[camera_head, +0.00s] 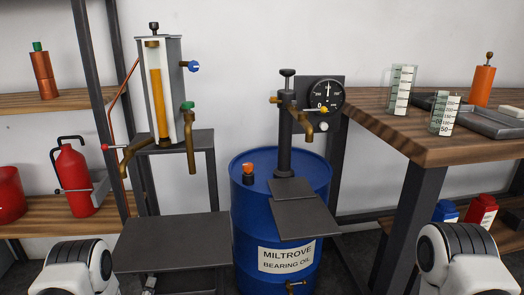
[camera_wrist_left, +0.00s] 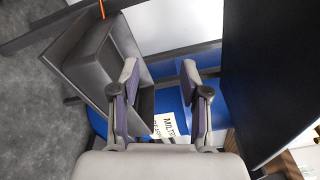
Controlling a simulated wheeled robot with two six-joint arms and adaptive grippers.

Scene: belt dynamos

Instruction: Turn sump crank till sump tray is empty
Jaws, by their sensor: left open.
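I cannot pick out a sump crank or a sump tray for certain. A grey dispenser stand (camera_head: 173,50) with an amber-filled sight tube (camera_head: 160,95) stands left of centre. It carries a blue knob (camera_head: 193,66), a green-topped tap (camera_head: 190,125) and a red-tipped lever (camera_head: 115,147). A dark flat shelf (camera_head: 170,242) sits low in front. My left gripper (camera_head: 149,284) barely shows at the bottom edge. In the left wrist view its fingers (camera_wrist_left: 165,88) are apart and empty, with a dark box-like part (camera_wrist_left: 88,65) beyond to the left. My right gripper is out of view.
A wooden bench (camera_head: 430,150) at right bears graduated beakers. A fire extinguisher (camera_head: 72,180) stands on the left shelf.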

